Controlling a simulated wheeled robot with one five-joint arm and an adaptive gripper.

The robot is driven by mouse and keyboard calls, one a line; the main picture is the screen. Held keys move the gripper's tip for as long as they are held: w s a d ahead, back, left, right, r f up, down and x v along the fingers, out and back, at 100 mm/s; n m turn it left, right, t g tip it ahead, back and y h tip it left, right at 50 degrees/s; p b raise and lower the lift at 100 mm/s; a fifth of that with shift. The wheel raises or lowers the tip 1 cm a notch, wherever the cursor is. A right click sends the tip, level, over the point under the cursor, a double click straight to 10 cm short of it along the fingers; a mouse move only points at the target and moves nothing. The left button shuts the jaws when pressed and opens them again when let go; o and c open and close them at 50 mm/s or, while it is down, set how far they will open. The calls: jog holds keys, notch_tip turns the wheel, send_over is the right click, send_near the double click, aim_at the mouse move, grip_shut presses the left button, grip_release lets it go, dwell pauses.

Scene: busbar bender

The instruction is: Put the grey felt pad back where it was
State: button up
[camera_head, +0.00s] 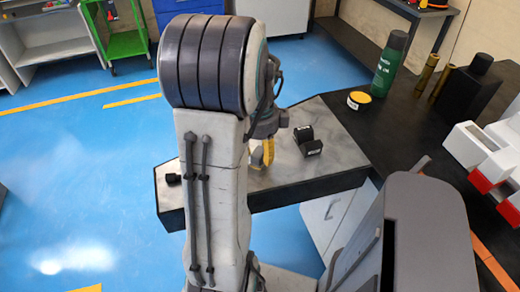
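I cannot make out the grey felt pad in this view; it may be hidden behind my arm. My arm stands upright in the middle of the picture and covers part of the grey-topped bench (335,158). My gripper (262,155) is mostly hidden behind the arm, low over the bench top. A yellow piece shows at its lower end; I cannot tell whether this is a fingertip or a separate object. Whether the gripper is open or holds something is not visible.
Black blocks (307,141) sit on the bench right of my gripper. A small black piece (173,179) lies at its left edge. The dark counter at right holds a yellow-topped tin (359,100), green bottle (390,65) and red-and-white machine (480,155). Blue floor at left is open.

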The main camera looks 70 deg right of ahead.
aim_at(260, 151)
jog(key=shift+o, duration=0.8)
notch_tip(260, 151, up, 8)
jog(key=shift+a+p, duration=0.1)
jog(key=shift+p, duration=0.25)
jog(key=shift+r+b, duration=0.35)
jog(key=shift+b, duration=0.15)
jog(key=shift+a+r+b, duration=0.15)
jog(key=shift+r+b, duration=0.3)
jog(key=shift+r, duration=1.35)
